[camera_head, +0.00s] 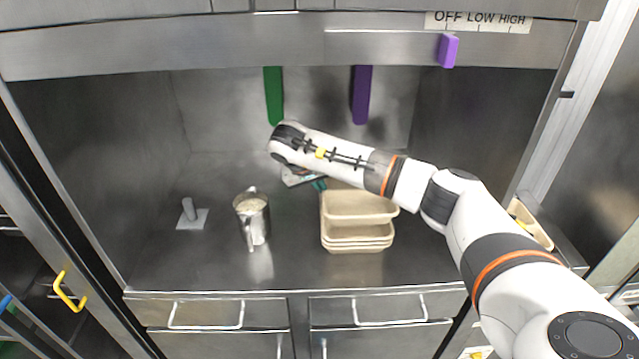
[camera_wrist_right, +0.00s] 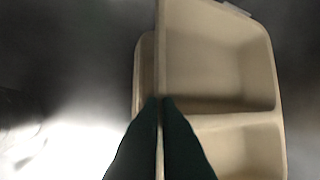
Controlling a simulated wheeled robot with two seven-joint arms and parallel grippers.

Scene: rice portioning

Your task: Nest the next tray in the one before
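A stack of beige two-compartment trays (camera_head: 357,246) stands on the steel counter, right of the metal jug. The top tray (camera_head: 362,207) lies over the stack; in the wrist view its two compartments show (camera_wrist_right: 222,55). A lower tray's edge (camera_wrist_right: 146,70) sticks out past its left side, so the two are not fully lined up there. My right gripper (camera_head: 320,184) is at the stack's left rear, partly hidden by its own wrist. In the wrist view its dark green fingers (camera_wrist_right: 160,103) are shut on the top tray's side wall. My left gripper is out of view.
A metal jug (camera_head: 252,218) with pale contents stands left of the stack. A small grey block with a post (camera_head: 191,216) is further left. Green (camera_head: 273,95) and purple (camera_head: 361,95) strips hang at the back. Another beige tray (camera_head: 530,224) lies at the right, beyond my arm.

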